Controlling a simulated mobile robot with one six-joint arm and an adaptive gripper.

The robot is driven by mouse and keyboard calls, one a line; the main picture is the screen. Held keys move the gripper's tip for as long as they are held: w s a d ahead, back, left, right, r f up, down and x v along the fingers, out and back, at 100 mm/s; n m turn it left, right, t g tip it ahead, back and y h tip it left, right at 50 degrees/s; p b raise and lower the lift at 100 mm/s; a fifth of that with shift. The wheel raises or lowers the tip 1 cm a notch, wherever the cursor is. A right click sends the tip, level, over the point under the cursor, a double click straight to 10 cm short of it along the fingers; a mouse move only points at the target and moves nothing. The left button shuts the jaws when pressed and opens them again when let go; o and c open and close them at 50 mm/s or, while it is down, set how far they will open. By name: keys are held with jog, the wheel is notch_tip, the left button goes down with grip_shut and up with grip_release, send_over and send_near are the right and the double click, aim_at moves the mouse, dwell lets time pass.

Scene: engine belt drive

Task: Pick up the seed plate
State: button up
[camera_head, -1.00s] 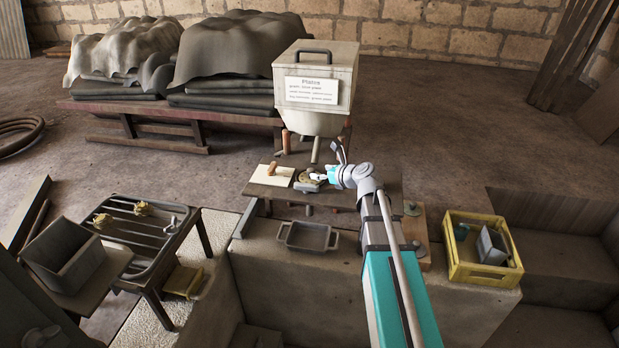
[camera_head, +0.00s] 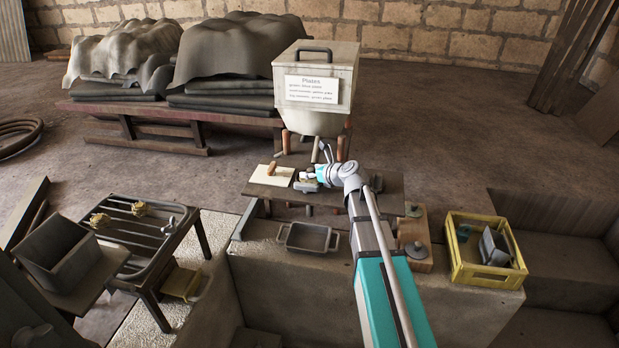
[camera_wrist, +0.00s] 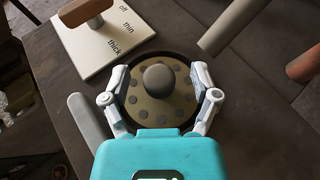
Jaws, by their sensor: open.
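The seed plate (camera_wrist: 160,95) is a round olive disc with a ring of dark round spots and a grey knob (camera_wrist: 158,80) at its centre. In the wrist view it lies in a dark round recess. My gripper (camera_wrist: 160,90) is open, with one finger on each side of the plate; I cannot tell whether the fingers touch it. In the head view my gripper (camera_head: 304,176) is over the bench by the white board, and the plate is mostly hidden by the gripper and arm.
A white board marked "off, thin, thick" (camera_wrist: 112,50) with a brown handle (camera_wrist: 86,12) lies at upper left. Grey and brown cylinders hang close by, under the white hopper (camera_head: 316,88). A grey tray (camera_head: 322,238) and yellow crate (camera_head: 457,262) are on the bench in front.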

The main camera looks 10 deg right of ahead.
aim_at(311, 169)
grip_shut()
dwell(0.4)
jog(key=shift+r, duration=0.15)
notch_tip(311, 169, up, 3)
jog(key=p, duration=0.3)
jog(key=s+r+p, duration=0.9)
jog(key=s+p, duration=0.1)
jog(key=s, duration=0.4)
jog(key=shift+r, duration=0.35)
dwell(0.3)
